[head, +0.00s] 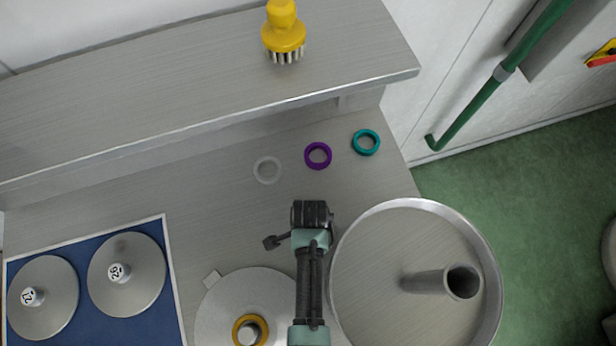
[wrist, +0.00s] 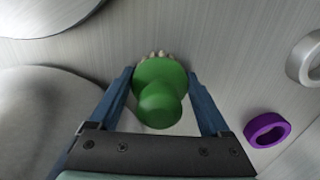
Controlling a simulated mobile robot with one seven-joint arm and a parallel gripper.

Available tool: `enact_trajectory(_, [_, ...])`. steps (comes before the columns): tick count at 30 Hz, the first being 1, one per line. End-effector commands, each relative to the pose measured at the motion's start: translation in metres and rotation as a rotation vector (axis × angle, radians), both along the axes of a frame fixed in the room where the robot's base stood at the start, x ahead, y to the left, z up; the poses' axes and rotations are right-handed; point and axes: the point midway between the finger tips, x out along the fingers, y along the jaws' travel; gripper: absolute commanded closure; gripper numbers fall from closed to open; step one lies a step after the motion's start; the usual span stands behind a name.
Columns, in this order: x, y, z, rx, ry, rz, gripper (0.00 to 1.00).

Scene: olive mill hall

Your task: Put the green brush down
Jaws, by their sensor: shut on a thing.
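The green brush (wrist: 160,88) is in the wrist view, between the two blue fingers of my gripper (wrist: 160,76), which is shut on it. Its rounded green knob faces the camera and pale bristle tips show at its far edge. I cannot tell whether the bristles touch the worktop. In the head view my gripper (head: 311,216) is over the grey worktop (head: 225,215), between the rings and the round pan. The brush is hidden there beneath my gripper.
A round pan (head: 345,235) stands right, a disc (head: 215,315) lower left. A yellow brush (head: 284,38) stands on the raised shelf (head: 150,85). Discs lie on a blue mat (head: 85,330).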

Motion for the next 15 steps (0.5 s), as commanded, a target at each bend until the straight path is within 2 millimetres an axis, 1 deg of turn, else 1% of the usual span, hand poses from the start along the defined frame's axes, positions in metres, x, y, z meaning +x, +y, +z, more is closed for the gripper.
enact_trajectory(1, [0.0001, 0.0, -0.0013, 0.0, 0.0, 0.0, 0.15])
enact_trajectory(3, [0.0, 0.0, -0.0008, 0.0, 0.0, 0.0, 0.03])
enact_trajectory(4, [0.0, 0.0, -0.0008, 0.0, 0.0, 0.0, 0.0])
enact_trajectory(11, [-0.0001, 0.0, 0.0003, 0.0, 0.0, 0.0, 0.0])
enact_trajectory(15, [0.0004, -0.0001, 0.0084, 0.0, -0.001, 0.0, 0.0])
